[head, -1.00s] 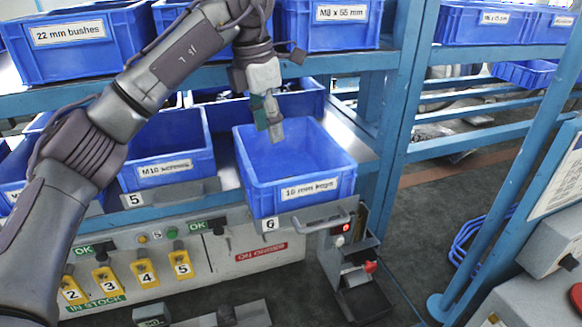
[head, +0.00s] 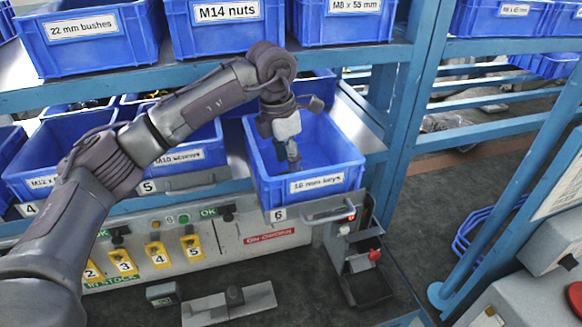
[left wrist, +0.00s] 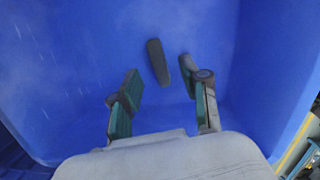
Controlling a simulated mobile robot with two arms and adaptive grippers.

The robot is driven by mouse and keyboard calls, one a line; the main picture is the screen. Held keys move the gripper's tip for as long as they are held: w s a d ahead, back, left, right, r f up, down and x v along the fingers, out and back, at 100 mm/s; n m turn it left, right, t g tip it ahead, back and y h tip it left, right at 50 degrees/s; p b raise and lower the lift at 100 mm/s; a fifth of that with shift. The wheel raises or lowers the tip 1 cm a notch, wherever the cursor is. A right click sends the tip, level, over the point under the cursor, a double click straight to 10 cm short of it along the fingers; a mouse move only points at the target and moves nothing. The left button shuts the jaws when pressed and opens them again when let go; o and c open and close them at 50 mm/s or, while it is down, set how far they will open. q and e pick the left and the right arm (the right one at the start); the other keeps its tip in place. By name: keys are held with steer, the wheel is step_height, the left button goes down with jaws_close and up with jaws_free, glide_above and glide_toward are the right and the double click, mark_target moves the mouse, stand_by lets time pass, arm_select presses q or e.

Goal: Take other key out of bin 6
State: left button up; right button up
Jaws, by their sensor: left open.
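Bin 6 (head: 262,185) is a blue open bin labelled "16 mm keys" at the centre of the head view, on the lower shelf. My left gripper (head: 290,158) reaches down inside it, fingers pointing down. In the left wrist view the gripper (left wrist: 160,84) is open, its two green-padded fingers apart with nothing between the pads. One grey-brown oblong key (left wrist: 157,62) lies on the blue bin floor just beyond the fingertips, roughly in line with the gap. I see no other key in the bin. In the head view the key is hidden.
The bin's walls surround my left gripper. A bin of M10 screws (head: 190,150) stands to the left. Bins of M14 nuts (head: 225,35) and M8 x 55 mm (head: 345,25) sit on the shelf above. A blue rack post (head: 410,110) rises to the right.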

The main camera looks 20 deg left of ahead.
arm_select(q)
steer(key=shift+w+d+f, duration=0.1)
steer(key=shift+w+f, duration=0.05)
steer(key=shift+f, duration=1.15)
jaws_close()
steer(key=shift+r, duration=0.15)
